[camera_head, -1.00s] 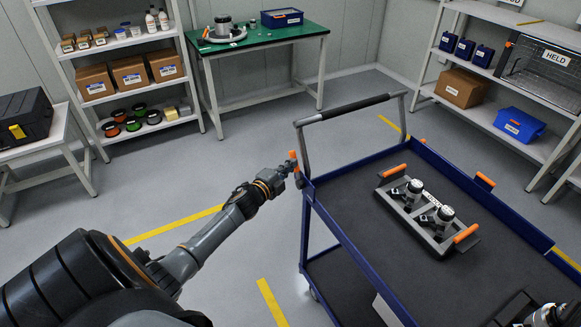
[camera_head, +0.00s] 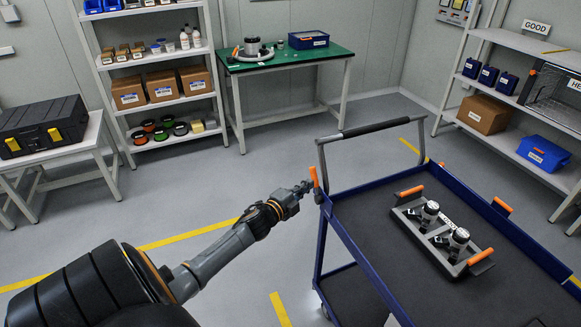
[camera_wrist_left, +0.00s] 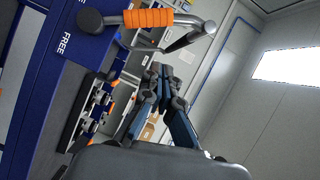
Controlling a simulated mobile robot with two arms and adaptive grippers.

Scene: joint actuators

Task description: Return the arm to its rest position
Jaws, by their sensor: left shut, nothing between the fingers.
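My left arm reaches in from the lower left in the head view. The cart's orange grip (camera_wrist_left: 148,18) and a label reading FREE show at upper left there. My right gripper is not in view.
A grey tray (camera_head: 437,240) with two actuators and orange handles sits on the cart. A green-topped table (camera_head: 290,58), shelves (camera_head: 143,60) and a black case (camera_head: 42,125) stand behind. Grey floor is open left of the cart.

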